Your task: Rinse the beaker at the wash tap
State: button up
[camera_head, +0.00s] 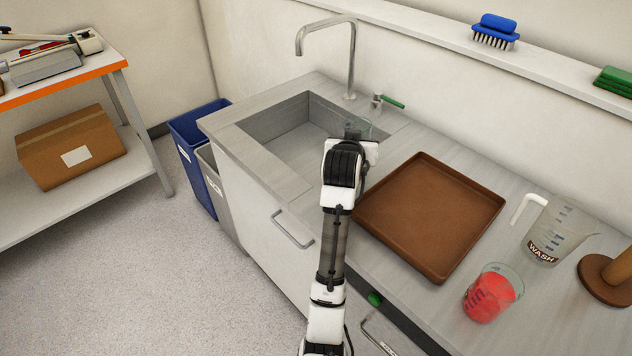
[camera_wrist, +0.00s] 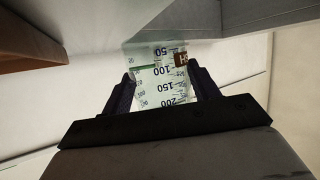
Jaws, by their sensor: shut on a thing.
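My gripper (camera_head: 352,142) is shut on a clear glass beaker (camera_head: 357,127), seen near the sink's right rim in the head view; my wrist hides most of it. In the wrist view the beaker (camera_wrist: 163,80) sits between the two dark fingers (camera_wrist: 160,88), and its printed scale shows 50 to 200. It looks clear, with no coloured liquid visible. The metal wash tap (camera_head: 350,65) arches over the sink (camera_head: 275,122), its spout left of the beaker. A green-handled valve (camera_head: 390,101) stands right of the tap base. I see no water running.
A brown tray (camera_head: 388,222) lies right of the sink. A shelf (camera_head: 440,38) holds a blue brush (camera_head: 495,30). Bins (camera_head: 197,130) stand left of the counter.

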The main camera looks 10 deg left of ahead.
jog(key=shift+d+f, duration=0.2)
jog(key=shift+d, duration=0.05)
jog(key=shift+m, duration=0.3)
jog(key=shift+r, duration=0.1)
dwell(0.6)
